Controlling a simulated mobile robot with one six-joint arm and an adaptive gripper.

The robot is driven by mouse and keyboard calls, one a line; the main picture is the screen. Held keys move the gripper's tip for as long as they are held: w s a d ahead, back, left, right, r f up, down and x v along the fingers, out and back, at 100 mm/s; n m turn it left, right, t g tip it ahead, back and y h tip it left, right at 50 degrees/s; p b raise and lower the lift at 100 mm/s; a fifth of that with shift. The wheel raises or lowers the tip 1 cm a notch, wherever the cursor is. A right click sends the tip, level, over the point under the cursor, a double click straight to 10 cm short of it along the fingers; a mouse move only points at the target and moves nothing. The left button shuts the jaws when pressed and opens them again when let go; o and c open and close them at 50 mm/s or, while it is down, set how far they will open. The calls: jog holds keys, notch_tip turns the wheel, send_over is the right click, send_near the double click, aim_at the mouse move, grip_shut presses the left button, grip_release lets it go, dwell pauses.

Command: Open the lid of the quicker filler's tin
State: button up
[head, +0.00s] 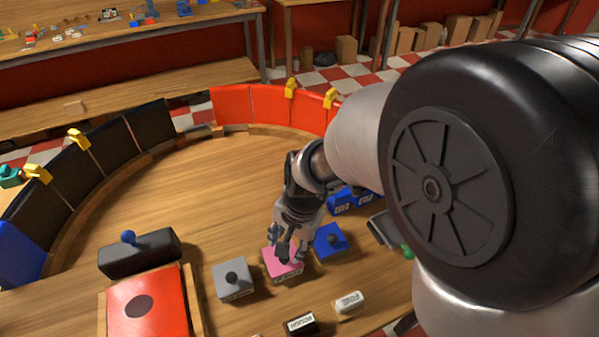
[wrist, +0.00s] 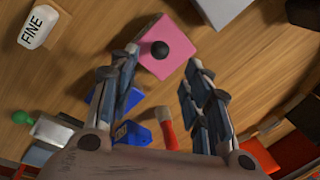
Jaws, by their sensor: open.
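I cannot tell from the pictures which filler is the quicker. My gripper (head: 290,250) is over the pink tin, pointing down, and partly hides it. In the wrist view the open fingers (wrist: 162,62) point towards the pink tin (wrist: 180,40) and its black knob (wrist: 159,50). The knob shows between the fingertips; I cannot tell whether they touch the tin.
A white FINE block (head: 349,303) and a black labelled block (head: 300,325) lie at the front. A red-topped box (head: 150,305) and a black box (head: 139,254) with a blue knob stand left. Blue labelled boxes (head: 343,202) are behind. The table's middle left is clear.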

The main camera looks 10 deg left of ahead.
jog(key=f, duration=0.2)
jog(key=a+f+b, duration=0.1)
jog(key=f, duration=0.2)
jog(key=f+b, duration=0.1)
jog(key=f, duration=0.2)
jog(key=shift+w+a, duration=0.2)
jog(key=shift+w, duration=0.15)
grip_shut()
